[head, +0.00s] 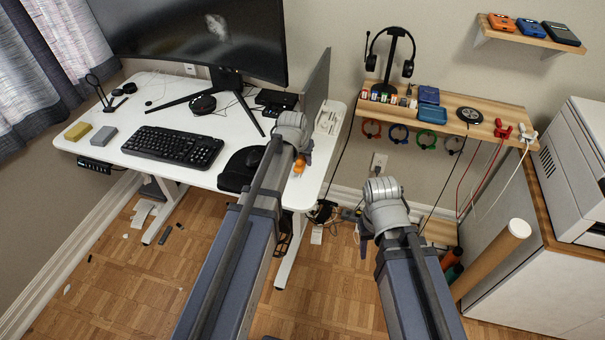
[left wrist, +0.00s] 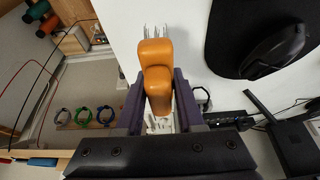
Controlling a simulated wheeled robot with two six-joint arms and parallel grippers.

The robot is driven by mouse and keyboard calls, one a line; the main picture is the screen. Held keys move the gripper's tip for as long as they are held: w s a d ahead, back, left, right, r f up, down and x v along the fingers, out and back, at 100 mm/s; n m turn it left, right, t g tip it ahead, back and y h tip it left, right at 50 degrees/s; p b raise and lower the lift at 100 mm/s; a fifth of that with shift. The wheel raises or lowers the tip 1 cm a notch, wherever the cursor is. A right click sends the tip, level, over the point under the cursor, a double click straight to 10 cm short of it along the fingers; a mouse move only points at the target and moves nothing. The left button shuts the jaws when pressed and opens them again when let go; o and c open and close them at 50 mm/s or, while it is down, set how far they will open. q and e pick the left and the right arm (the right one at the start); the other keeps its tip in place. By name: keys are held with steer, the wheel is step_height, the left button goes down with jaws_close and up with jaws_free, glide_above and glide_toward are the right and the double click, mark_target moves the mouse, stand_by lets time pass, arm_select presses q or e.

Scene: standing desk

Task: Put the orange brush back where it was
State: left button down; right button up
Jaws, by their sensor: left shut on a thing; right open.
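The orange brush (left wrist: 155,60) is held between the purple fingers of my left gripper (left wrist: 158,105) in the left wrist view. Its pale bristles point away from the gripper. In the head view a bit of the brush (head: 299,165) shows beside my left gripper (head: 303,158), over the right end of the white desk (head: 200,175). The gripper is shut on it. My right gripper (head: 366,232) is open and empty, low over the floor right of the desk, mostly hidden by its wrist.
A mouse (head: 254,156) on a black pad (head: 238,170) lies left of my left gripper. A grey divider panel (head: 315,85) stands at the desk's right end. A wooden shelf (head: 450,120) with a headset stand, a blue box and hanging rings is on the right wall.

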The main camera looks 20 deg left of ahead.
mark_target(303, 168)
arm_select(q)
steer(key=shift+f+b, duration=1.95)
steer(key=shift+r, duration=0.15)
steer(key=c, duration=0.5)
jaws_free()
